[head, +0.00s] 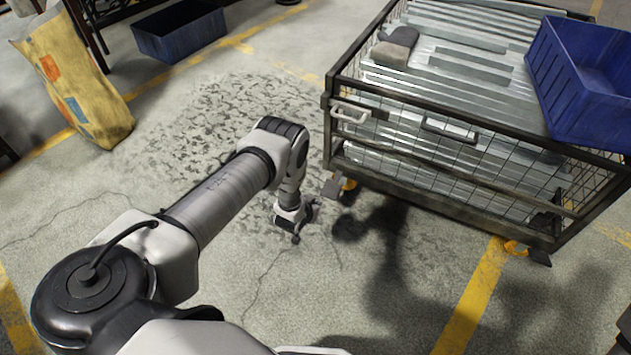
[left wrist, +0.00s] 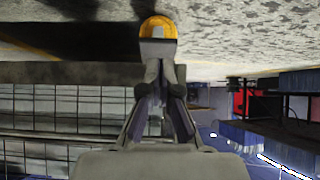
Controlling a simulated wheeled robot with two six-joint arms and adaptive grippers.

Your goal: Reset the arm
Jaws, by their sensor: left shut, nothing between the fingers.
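My left arm reaches forward from the lower left in the head view and bends down at its end. My left gripper (head: 296,232) hangs over the bare floor, to the left of the mesh cart (head: 450,205), apart from it and holding nothing. In the left wrist view the fingers of my left gripper (left wrist: 159,70) are together and empty, with an orange caster wheel (left wrist: 158,27) beyond their tips. My right gripper does not show.
The cart holds galvanized brackets (head: 440,50), a grey-brown item (head: 395,50) and a blue bin (head: 560,75). A yellow sack (head: 75,85) and a dark blue crate (head: 180,35) stand at the back left. The floor around my left gripper is clear.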

